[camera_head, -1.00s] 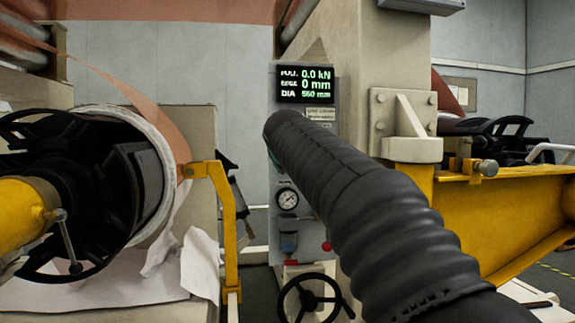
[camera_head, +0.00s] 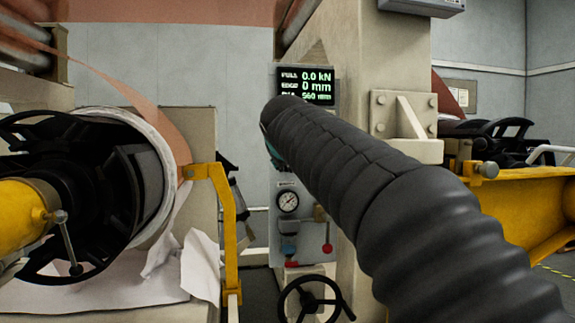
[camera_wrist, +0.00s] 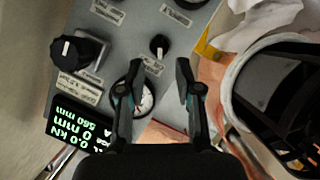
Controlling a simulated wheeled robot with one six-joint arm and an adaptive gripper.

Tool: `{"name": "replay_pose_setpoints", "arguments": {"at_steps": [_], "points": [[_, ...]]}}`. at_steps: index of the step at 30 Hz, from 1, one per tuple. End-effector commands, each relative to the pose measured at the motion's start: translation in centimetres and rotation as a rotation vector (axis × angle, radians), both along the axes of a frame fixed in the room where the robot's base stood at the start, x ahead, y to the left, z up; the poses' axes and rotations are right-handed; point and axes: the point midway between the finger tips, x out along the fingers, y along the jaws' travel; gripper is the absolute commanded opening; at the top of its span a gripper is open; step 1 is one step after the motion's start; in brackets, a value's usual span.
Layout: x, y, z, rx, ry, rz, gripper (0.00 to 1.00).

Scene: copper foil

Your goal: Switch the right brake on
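The grey control panel (camera_head: 310,225) stands in the middle of the head view, its middle part hidden by my arm. In the wrist view the panel (camera_wrist: 135,65) carries a large black rotary knob (camera_wrist: 77,50) at left, a small black knob (camera_wrist: 159,45) in the middle and a partly cut-off dark knob (camera_wrist: 190,3) at the top. Their labels are too blurred to tell which is the right brake. My gripper (camera_wrist: 153,75) is open and empty over the panel. The small knob shows beyond the gap between the fingertips.
A lit display (camera_head: 306,86) tops the panel. A gauge (camera_head: 288,200), a red-tipped lever (camera_head: 319,242) and a black handwheel (camera_head: 309,299) are lower. The foil reel (camera_head: 160,170) and yellow bracket (camera_head: 228,215) stand left; a beige column (camera_head: 385,55) stands right.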

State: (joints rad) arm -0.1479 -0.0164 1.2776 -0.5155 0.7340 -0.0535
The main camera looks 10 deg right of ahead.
Motion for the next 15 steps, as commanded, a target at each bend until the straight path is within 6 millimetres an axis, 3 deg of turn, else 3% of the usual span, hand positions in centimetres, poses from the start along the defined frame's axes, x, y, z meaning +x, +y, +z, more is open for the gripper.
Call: {"name": "replay_pose_setpoints", "arguments": {"at_steps": [6, 15], "points": [[-3.7, 0.8, 1.3, -0.001, -0.002, 0.003, 0.34], [-5.6, 1.2, 1.9, -0.001, 0.001, 0.001, 0.34]]}}
